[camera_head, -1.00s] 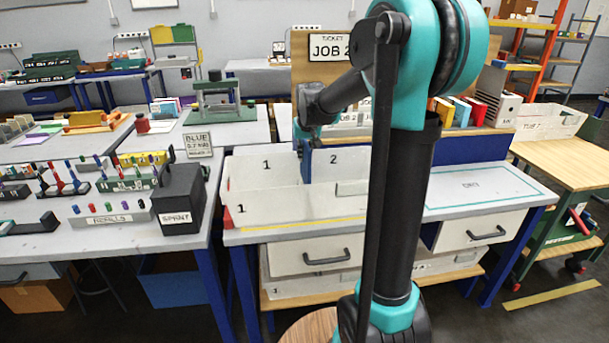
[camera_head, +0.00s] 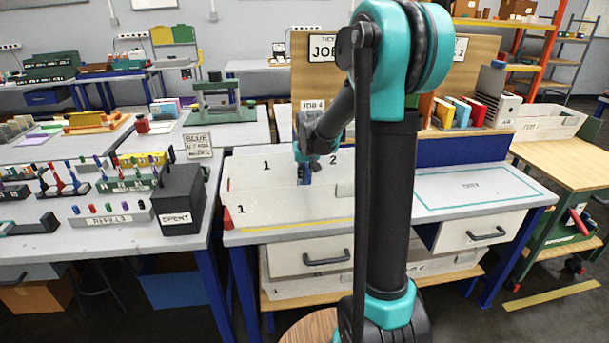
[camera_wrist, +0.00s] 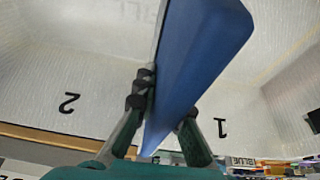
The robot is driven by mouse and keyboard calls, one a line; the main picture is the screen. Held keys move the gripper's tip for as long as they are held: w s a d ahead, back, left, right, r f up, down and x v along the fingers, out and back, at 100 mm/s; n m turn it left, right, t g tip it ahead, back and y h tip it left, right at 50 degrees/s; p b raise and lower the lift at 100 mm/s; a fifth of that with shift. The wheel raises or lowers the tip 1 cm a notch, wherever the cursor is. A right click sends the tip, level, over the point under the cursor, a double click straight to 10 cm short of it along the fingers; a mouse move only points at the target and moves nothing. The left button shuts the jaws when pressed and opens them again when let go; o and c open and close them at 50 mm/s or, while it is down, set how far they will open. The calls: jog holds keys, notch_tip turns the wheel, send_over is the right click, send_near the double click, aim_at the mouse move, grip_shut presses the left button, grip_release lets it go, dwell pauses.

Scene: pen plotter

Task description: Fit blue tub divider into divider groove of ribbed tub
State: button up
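My gripper (camera_wrist: 166,112) is shut on the blue tub divider (camera_wrist: 197,62), with one finger on each side of it. The divider looks tilted in the wrist view. In the head view, my gripper (camera_head: 304,160) is over the white ribbed tub (camera_head: 275,208), and a small part of the divider (camera_head: 304,176) shows below it. The tub's inner wall bears a 1 and a 2, with the gripper between these marks. The wrist view shows the tub's ribbed walls (camera_wrist: 95,90) around the divider. The groove, and whether the divider touches it, I cannot make out.
The tub stands on a grey bench with a yellow strip (camera_head: 300,225) along its front. A marked empty area (camera_head: 480,186) lies to the right. A black box (camera_head: 180,199) and small racks stand on the left bench. A board with signs stands behind the tub.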

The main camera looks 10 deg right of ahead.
aim_at(307, 165)
jog(key=o, duration=0.4)
jog(key=shift+o, duration=0.2)
jog(key=shift+r, duration=0.15)
jog(key=v, duration=1.2)
